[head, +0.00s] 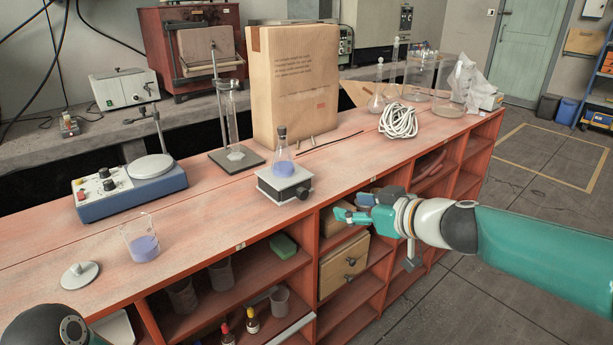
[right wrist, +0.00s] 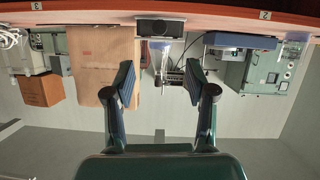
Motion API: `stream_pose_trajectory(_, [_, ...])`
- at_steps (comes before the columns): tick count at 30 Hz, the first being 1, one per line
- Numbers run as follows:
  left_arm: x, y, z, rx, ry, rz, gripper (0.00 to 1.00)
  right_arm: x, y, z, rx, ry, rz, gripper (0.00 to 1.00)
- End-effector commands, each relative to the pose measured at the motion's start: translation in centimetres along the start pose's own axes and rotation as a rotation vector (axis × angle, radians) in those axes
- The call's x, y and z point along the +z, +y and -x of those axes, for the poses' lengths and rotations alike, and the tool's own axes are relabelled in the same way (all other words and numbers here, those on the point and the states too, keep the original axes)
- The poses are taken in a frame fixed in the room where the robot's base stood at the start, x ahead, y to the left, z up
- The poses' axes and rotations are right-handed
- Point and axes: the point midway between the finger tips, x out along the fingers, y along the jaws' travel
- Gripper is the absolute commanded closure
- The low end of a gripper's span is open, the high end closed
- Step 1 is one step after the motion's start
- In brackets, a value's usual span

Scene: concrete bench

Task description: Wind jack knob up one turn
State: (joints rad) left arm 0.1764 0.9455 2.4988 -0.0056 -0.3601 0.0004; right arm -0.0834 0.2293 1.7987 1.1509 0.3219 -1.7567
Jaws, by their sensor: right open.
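The jack (head: 272,190) is a small pale platform near the front edge of the red bench, with a dark round knob (head: 302,193) on its side. A stoppered flask (head: 284,167) with blue liquid stands upright on it. My right gripper (head: 350,207) is right of the jack and apart from it, fingers pointing left toward the knob. In the right wrist view, which is upside down, the open, empty gripper (right wrist: 158,84) has the jack (right wrist: 147,29) beyond its fingers, roughly centred between them. My left gripper is not in view; part of my left arm shows at bottom left.
A beaker of blue liquid (head: 141,245) and a blue stirrer (head: 130,190) stand to the left. Coiled white cable (head: 398,121) lies right.

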Motion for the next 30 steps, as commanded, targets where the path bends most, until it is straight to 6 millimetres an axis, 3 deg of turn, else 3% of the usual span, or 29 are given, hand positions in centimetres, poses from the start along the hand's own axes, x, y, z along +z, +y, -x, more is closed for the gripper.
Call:
stream_pose_trajectory(1, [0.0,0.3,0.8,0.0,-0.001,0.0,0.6,-0.9,0.0,0.3,0.0,0.0,0.002,0.44])
stream_pose_trajectory(5, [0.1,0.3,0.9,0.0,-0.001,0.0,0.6,-0.9,0.0,-0.1,-0.001,0.0,0.006,0.44])
stream_pose_trajectory(11, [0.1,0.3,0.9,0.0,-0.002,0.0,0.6,-0.8,-0.1,-2.5,-0.002,-0.002,0.006,0.44])
stream_pose_trajectory(24, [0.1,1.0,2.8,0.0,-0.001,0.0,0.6,-0.9,0.0,-11.7,0.0,-0.003,0.007,0.44])
stream_pose_trajectory(30, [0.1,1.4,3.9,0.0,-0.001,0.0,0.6,-1.0,0.0,-14.9,0.0,-0.002,0.007,0.44])
